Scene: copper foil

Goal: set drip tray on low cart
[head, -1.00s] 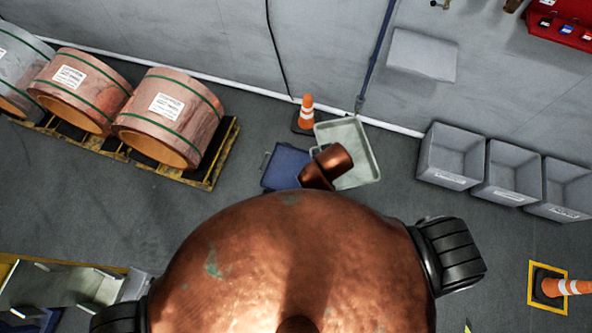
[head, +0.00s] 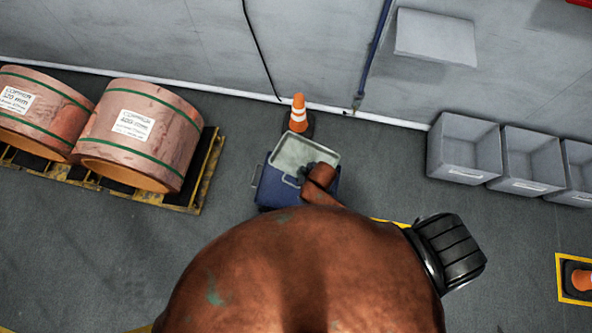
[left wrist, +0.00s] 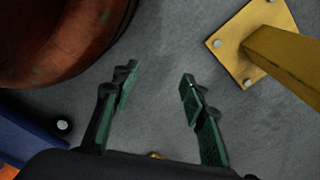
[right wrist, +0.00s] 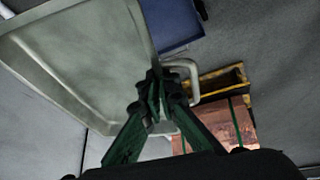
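The drip tray (head: 290,152) is pale grey-green, shallow and rectangular, with wire handles. In the head view it overlaps the blue low cart (head: 268,190); I cannot tell whether it rests on it. My right gripper (head: 304,172) is at the tray's near right side. In the right wrist view the gripper (right wrist: 158,92) is shut at the handle side of the tray (right wrist: 85,55), and part of the blue cart (right wrist: 172,22) shows beyond. My left gripper (left wrist: 158,85) is open and empty above the floor; the head view does not show it.
A traffic cone (head: 298,115) stands just behind the cart, near the wall. Copper coils (head: 140,135) sit on a pallet (head: 205,180) at left. Grey bins (head: 465,150) line the wall at right. A yellow post (left wrist: 285,60) is bolted down beside my left gripper.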

